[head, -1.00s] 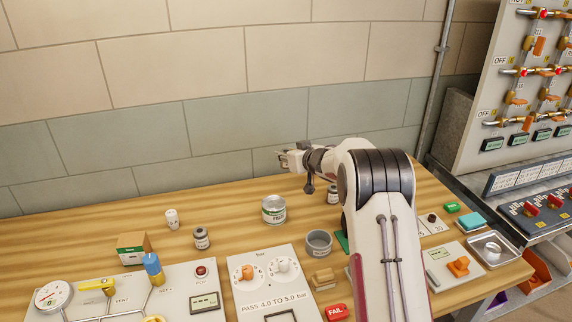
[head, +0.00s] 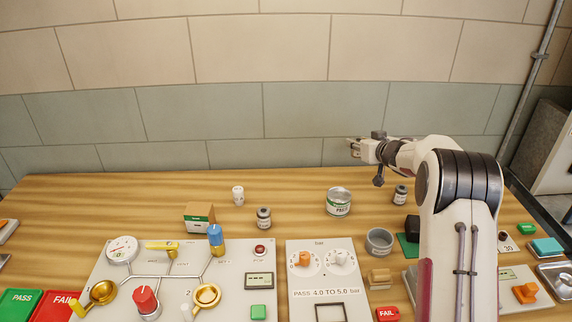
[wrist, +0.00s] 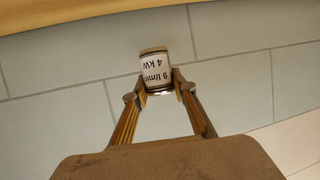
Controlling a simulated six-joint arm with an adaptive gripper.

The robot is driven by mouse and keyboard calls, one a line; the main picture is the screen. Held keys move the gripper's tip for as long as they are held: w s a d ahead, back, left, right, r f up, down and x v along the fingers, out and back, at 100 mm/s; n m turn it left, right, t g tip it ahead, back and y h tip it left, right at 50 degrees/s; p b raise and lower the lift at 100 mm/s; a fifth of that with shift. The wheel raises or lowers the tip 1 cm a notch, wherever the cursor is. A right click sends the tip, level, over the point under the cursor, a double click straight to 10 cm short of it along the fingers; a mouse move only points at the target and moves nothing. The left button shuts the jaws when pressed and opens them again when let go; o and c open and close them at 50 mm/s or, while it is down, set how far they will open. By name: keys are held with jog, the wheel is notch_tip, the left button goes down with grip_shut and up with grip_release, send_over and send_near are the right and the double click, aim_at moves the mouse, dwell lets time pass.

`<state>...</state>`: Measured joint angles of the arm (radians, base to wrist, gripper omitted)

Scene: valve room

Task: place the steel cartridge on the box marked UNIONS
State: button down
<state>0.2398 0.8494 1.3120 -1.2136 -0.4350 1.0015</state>
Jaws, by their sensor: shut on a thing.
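My gripper (head: 355,148) is raised above the back of the bench, near the wall, in the head view. In the wrist view, my gripper (wrist: 161,84) is shut on a short cylinder with metal ends, taken as the steel cartridge (wrist: 155,66). Its white label reads "9 l/min 4 kW" upside down. In the head view the cartridge is too small to make out clearly. A small brown carton with a green and white band (head: 198,219) stands left of the gripper on the bench. It may be the UNIONS box, but its marking is unreadable.
A small white cup (head: 238,195), a dark labelled jar (head: 264,217) and a green-white can (head: 338,202) stand between carton and arm. Another jar (head: 400,194) stands near the arm. The bench's back left is clear.

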jog(key=shift+a, duration=0.15)
jog(key=shift+a+r, duration=0.1)
jog(key=shift+a, duration=0.2)
jog(key=s+a+r+n+g+y, duration=0.1)
jog(key=s+a+r+n+y, duration=0.15)
jog(key=a, duration=1.05)
jog(key=s+a+r+n+g+y, duration=0.15)
jog(key=a+r, duration=0.25)
jog(key=a, duration=0.9)
jog(key=s+a+n+g+y, duration=0.2)
jog(key=s+a, duration=0.6)
jog(key=a, duration=0.2)
jog(key=s+a+r+n+g+y, duration=0.1)
jog(key=s+a+n+g+y, duration=0.1)
jog(key=s+a, duration=0.6)
jog(key=a+n, duration=0.1)
jog(key=a, duration=0.2)
jog(key=shift+y, duration=0.4)
jog(key=shift+f, duration=3.05)
